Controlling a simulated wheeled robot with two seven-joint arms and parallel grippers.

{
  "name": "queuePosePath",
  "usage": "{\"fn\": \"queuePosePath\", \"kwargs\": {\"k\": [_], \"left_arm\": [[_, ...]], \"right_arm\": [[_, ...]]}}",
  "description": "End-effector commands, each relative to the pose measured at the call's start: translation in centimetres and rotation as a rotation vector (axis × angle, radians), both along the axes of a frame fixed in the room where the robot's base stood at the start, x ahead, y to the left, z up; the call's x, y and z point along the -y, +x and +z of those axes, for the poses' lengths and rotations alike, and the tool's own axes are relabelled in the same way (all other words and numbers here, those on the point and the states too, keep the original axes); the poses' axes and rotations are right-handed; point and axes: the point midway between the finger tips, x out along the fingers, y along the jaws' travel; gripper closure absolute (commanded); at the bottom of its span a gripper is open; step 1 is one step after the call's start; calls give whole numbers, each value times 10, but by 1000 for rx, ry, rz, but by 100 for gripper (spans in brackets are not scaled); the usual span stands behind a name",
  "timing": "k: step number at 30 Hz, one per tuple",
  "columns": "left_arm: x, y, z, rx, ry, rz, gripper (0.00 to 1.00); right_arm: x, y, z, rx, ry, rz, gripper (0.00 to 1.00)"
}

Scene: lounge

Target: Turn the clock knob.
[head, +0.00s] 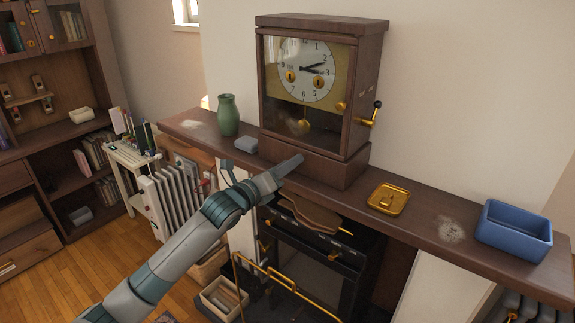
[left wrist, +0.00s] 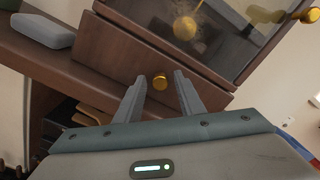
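The wooden clock (head: 312,150) stands on the mantel shelf, its white dial (head: 308,72) behind a glass door. A crank with a gold shaft and black handle (head: 376,108) sticks out of its right side. A gold door knob (head: 340,106) is on the front. Contact is unclear. My right gripper is out of view.
On the mantel (head: 425,216) are a green vase (head: 228,115), a grey box (head: 246,144) left of the clock, a gold square dish (head: 388,199) and a blue bin (head: 514,230) to the right. A black stove with gold rails (head: 290,284) stands below.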

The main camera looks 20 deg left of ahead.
Motion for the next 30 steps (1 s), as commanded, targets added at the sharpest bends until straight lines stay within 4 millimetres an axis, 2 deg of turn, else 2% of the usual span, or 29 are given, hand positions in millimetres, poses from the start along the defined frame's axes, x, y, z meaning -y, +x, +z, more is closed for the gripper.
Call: {"fn": "queuePosePath", "kwargs": {"k": [1,3,4,17,30], "left_arm": [[0,0,0,0,0,0,78],[0,0,0,0,0,0,95],[0,0,0,0,0,0,100],[0,0,0,-14,-39,0,100],[-1,0,0,-110,-300,1,100]], "right_arm": [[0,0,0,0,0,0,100],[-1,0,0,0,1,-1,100],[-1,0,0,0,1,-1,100],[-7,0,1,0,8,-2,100],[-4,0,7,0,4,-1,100]]}}
